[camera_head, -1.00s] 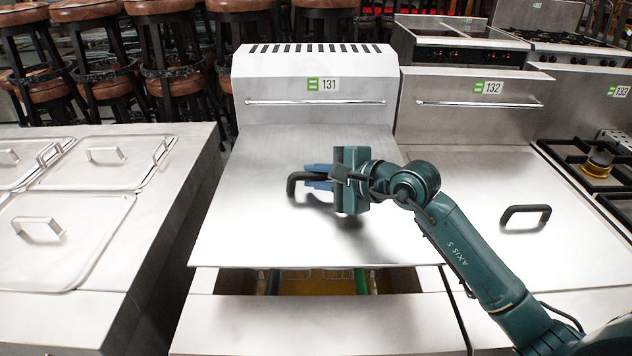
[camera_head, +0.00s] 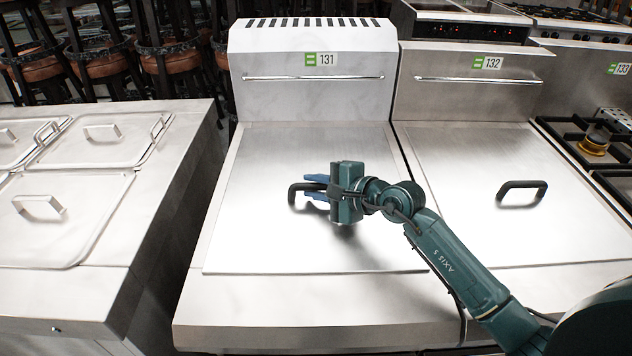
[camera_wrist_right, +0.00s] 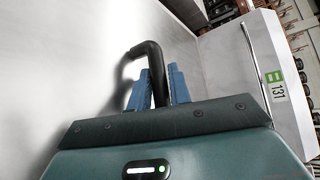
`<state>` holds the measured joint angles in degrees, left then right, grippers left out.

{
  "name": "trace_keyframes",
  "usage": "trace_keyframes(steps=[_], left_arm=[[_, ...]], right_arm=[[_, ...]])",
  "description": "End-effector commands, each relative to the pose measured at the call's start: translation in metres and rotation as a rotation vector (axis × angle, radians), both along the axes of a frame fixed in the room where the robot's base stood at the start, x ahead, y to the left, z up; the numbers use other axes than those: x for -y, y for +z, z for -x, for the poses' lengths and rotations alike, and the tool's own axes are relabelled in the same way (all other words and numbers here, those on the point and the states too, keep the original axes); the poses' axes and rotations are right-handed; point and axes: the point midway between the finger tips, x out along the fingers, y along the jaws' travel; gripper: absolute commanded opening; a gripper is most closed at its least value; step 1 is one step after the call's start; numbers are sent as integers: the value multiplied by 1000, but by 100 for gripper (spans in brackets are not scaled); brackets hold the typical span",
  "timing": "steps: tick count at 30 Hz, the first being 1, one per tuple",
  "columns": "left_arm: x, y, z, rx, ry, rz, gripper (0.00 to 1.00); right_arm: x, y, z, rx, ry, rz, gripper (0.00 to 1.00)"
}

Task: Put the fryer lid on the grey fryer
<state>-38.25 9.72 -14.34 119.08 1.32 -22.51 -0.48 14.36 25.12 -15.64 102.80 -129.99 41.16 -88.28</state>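The fryer lid (camera_head: 260,240) is a flat steel plate with a black handle (camera_head: 293,192). It lies over the top of the grey fryer (camera_head: 200,310), the unit tagged 131, and hides the fryer's opening. It looks flat, with a bare rim of the fryer in front. My right gripper (camera_head: 316,188) is at the handle, its blue fingers on either side of the bar. In the right wrist view the fingers (camera_wrist_right: 159,88) close against the black handle (camera_wrist_right: 150,52), with no clear gap. My left gripper is not in view.
A second unit (camera_head: 470,65) tagged 132 stands close on the right, with its own black-handled lid (camera_head: 520,220). A gas hob (camera_head: 595,150) is at the far right. A steel counter with lidded pans (camera_head: 60,220) stands left, across a gap. Stools (camera_head: 160,60) are behind.

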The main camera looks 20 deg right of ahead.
Motion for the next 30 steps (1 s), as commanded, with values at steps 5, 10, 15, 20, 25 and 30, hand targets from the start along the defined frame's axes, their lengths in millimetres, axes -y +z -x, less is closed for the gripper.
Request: trace_keyframes(steps=[5, 10, 15, 20, 25, 30], left_arm=[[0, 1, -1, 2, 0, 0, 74], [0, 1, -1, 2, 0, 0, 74], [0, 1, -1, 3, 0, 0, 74], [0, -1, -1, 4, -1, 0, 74], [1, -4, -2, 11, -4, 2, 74], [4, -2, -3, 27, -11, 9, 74]], right_arm=[[0, 1, 0, 3, 0, -1, 33], [0, 1, 0, 3, 0, -1, 38], [1, 2, 1, 3, -1, 0, 38], [13, 7, 16, 4, -1, 3, 38], [32, 18, 45, 3, 0, 6, 38], [49, 30, 72, 2, 2, 6, 38]])
